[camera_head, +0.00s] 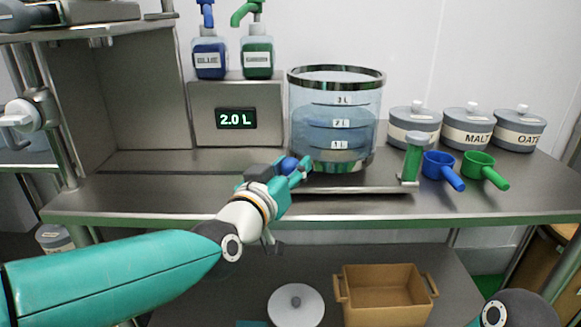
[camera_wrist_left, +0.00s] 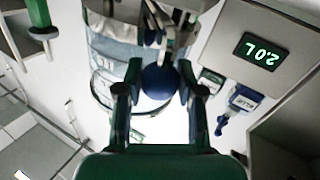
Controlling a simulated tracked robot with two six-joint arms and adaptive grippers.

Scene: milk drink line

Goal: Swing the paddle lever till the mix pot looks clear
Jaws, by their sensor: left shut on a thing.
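The clear mix pot (camera_head: 338,100) stands on a low metal stand, with pale blue, see-through liquid up to about the 2 L mark. It also shows upside down in the wrist view (camera_wrist_left: 108,45). The paddle lever's blue ball knob (camera_head: 289,165) is at the pot's lower left. My left gripper (camera_head: 296,168) is shut on this knob, which sits between its two fingers in the wrist view (camera_wrist_left: 158,82). The rest of the lever is mostly hidden by the gripper in the head view. My right gripper is out of the picture.
A metal box (camera_head: 262,98) reading 2.0 L carries blue (camera_head: 210,60) and green (camera_head: 257,58) dispensers left of the pot. The bench's front left is clear.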

